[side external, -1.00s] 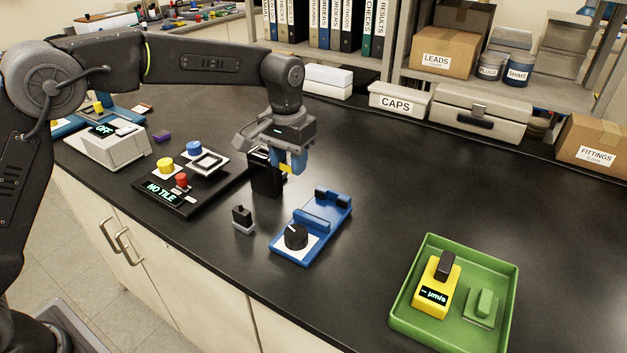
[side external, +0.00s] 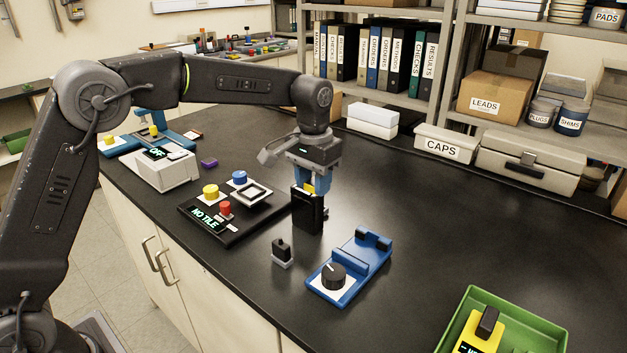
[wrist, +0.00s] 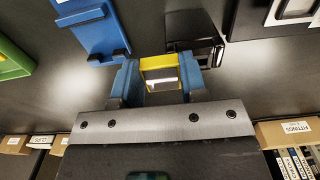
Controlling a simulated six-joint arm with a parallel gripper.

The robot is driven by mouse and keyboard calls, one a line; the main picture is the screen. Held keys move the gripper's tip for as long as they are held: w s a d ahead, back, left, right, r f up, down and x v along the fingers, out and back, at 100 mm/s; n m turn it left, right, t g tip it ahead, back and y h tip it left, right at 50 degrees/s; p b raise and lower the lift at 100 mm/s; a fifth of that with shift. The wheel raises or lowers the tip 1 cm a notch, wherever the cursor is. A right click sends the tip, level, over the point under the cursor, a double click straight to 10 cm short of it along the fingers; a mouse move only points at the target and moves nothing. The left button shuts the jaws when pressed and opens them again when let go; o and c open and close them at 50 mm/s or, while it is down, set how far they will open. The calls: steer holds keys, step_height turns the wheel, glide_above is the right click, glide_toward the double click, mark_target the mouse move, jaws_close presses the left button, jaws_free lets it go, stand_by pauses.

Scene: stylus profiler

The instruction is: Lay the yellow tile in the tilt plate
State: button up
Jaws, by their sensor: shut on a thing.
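My gripper (side external: 311,186) is shut on the yellow tile (wrist: 160,62), which shows between its two blue fingers in the wrist view. In the side view only a small yellow part (side external: 308,188) of it shows. An upright black holder (side external: 308,212) stands in front of the fingertips there and hides the rest; it also shows in the wrist view (wrist: 195,33), near the tile's upper right.
A blue fixture with a black knob (side external: 348,268) and a small black-topped block (side external: 282,253) stand in front. A green tray (side external: 540,325) is at the right. The bench at centre right is clear.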

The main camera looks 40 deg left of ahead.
jaws_close()
step_height(320, 180, up, 5)
steer(key=s+a, duration=0.2)
steer(key=a, duration=1.6)
glide_above(248, 194)
step_height(248, 194, down, 6)
steer(key=shift+r, duration=0.1)
steer(key=shift+f, duration=0.35)
steer(key=shift+f, duration=2.5)
steer(key=shift+f, duration=0.4)
steer(key=shift+f, duration=0.25)
